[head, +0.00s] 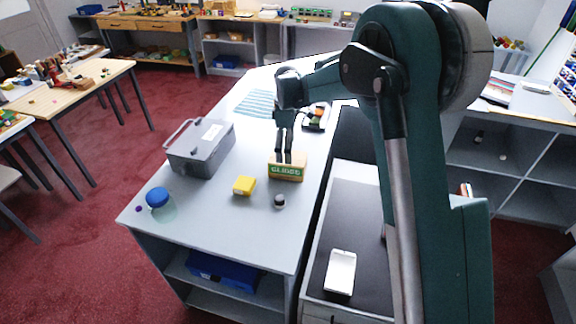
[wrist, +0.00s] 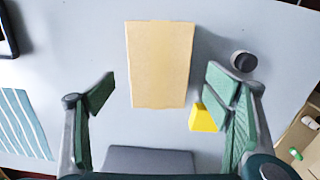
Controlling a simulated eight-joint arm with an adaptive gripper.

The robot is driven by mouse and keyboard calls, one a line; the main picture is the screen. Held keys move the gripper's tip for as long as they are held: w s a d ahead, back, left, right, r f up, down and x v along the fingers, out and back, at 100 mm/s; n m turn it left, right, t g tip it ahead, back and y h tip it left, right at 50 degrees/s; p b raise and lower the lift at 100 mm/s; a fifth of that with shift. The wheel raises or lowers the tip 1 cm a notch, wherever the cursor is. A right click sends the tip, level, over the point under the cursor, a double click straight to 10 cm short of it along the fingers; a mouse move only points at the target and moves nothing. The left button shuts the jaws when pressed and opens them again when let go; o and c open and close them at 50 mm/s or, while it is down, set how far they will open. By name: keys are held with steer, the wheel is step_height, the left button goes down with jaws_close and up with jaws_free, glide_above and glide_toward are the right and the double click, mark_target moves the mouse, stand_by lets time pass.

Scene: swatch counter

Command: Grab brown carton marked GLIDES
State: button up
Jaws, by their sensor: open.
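The brown carton (head: 286,172) stands on the grey counter with a green band marked GLIDES on its front. In the wrist view its plain tan top (wrist: 160,64) lies just ahead of my fingertips, in line with the gap. My gripper (head: 284,156) points down over the carton in the head view. In the wrist view my gripper (wrist: 160,90) is open, with one green-padded finger on either side and nothing held between them. I cannot tell how much height separates the fingertips from the carton top.
A yellow box (head: 244,185) and a small dark round item (head: 280,201) stand close to the carton. A striped cloth (head: 256,103) lies behind.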

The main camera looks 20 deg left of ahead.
steer(key=shift+w+d+f+p, duration=0.1)
steer(key=shift+f+p, duration=0.2)
steer(key=shift+f, duration=2.3)
steer(key=c, duration=1.2)
steer(key=shift+r, duration=0.1)
steer(key=shift+c, duration=0.2)
steer(key=shift+r+b, duration=0.35)
steer(key=shift+r, duration=4.6)
